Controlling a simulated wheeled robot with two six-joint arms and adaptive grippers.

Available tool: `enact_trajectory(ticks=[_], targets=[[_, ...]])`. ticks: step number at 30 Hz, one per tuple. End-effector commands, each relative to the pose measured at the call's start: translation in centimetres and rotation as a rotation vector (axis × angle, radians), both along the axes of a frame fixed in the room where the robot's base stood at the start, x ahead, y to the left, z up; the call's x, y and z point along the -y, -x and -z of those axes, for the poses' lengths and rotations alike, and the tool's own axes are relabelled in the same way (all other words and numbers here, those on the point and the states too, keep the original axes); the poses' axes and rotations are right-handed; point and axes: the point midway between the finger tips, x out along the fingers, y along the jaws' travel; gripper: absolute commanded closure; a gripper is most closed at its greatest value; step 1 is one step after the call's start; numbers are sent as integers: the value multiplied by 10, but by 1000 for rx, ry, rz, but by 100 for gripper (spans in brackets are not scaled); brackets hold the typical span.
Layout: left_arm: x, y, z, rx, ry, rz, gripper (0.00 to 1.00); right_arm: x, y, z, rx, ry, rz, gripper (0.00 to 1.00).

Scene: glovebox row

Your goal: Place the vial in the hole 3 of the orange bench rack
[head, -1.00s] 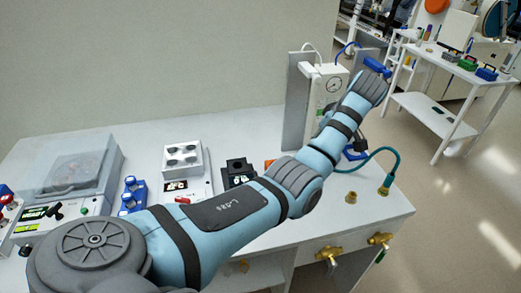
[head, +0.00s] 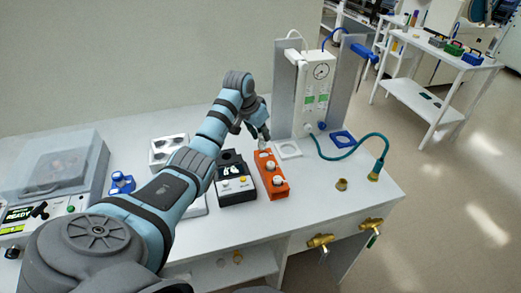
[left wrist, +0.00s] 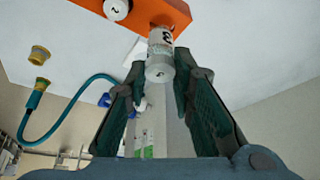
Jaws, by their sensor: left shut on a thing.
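The orange bench rack (head: 273,188) stands on the white bench, with white-capped vials in it; it also shows at the top of the left wrist view (left wrist: 160,10), with one numbered white cap (left wrist: 117,9) in it. My left gripper (head: 262,139) is at the rack's far end, pointing down. In the left wrist view, my left gripper (left wrist: 160,62) is shut on a pale vial (left wrist: 160,70) with dark markings. The vial overlaps the rack's edge there. I cannot tell whether its lower end is inside a hole. My right gripper is not seen.
A black device (head: 236,190) stands just left of the rack. A green hose (head: 360,145) arches over the bench's right side.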

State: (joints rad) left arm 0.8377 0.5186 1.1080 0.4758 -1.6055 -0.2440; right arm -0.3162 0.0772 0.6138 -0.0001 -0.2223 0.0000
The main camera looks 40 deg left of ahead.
Motion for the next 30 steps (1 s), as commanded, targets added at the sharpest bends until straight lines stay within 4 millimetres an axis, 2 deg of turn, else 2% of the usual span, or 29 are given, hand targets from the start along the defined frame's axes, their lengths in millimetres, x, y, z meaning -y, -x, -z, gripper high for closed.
enact_trajectory(ticks=[1,5,7,10,13,18,21,22,25,26,30], targets=[[1,0,10,-2,1,-1,100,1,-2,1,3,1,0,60],[0,0,24,-3,2,-1,100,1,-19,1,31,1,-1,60],[0,0,36,-6,3,-2,100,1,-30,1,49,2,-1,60],[0,2,59,-9,5,-3,100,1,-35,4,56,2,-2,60],[0,2,70,-11,5,-3,100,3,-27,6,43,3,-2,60],[0,1,69,-10,5,-3,100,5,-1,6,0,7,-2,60],[-1,1,70,-8,5,-3,100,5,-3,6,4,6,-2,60],[-1,1,71,-8,5,-3,77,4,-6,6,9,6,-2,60],[-1,1,71,-8,5,-3,61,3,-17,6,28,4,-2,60],[-1,1,70,-8,5,-3,58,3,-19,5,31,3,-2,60],[-1,1,70,-6,4,-4,58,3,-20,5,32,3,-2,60]])
